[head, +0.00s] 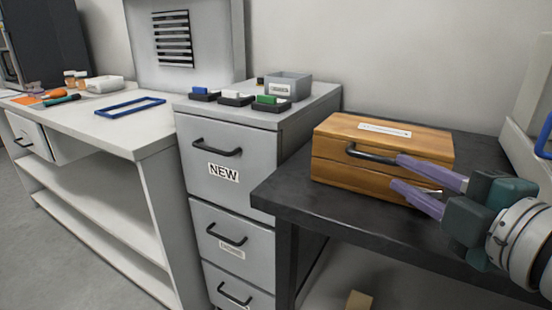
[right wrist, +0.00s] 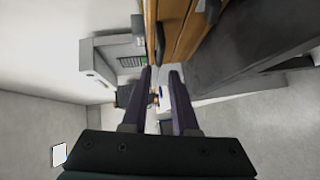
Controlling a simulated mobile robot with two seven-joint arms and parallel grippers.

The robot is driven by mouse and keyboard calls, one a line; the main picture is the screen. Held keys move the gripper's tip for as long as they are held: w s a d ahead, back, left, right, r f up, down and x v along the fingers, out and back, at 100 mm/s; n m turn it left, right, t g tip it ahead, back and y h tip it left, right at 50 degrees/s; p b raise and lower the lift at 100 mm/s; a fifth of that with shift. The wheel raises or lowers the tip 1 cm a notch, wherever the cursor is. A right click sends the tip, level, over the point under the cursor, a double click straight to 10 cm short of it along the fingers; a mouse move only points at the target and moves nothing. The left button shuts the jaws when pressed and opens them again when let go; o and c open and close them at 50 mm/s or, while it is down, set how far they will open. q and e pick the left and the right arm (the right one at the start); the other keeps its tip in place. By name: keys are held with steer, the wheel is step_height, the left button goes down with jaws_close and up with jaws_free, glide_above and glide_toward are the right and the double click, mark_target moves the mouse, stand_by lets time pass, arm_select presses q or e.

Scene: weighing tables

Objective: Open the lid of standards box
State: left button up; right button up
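The standards box is a wooden box (head: 335,140) with a white label on top, on the black table at the right of the head view. Its lid is down. A dark bar handle (head: 368,156) is on its front. My right gripper (head: 397,172) is in front of the box, its purple fingers apart with nothing between them. The upper finger overlaps the handle's right end in the head view; contact cannot be told. In the right wrist view the box (right wrist: 190,30) and handle (right wrist: 159,42) lie just beyond the fingertips (right wrist: 160,72). My left gripper is out of view.
The black table (head: 300,205) has free room left of the box. A grey drawer cabinet (head: 240,150) beside it carries small coloured blocks and a grey bin (head: 288,85). A white bench (head: 140,135) with a blue frame (head: 130,107) stands further left.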

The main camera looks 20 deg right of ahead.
mark_target(372, 158)
steer(key=w, duration=0.3)
steer(key=w+f+b, duration=0.1)
steer(key=w, duration=0.5)
steer(key=shift+d+f, duration=0.15)
steer(key=shift+d, duration=0.15)
steer(key=shift+s, duration=0.1)
jaws_close()
stand_by(0.9)
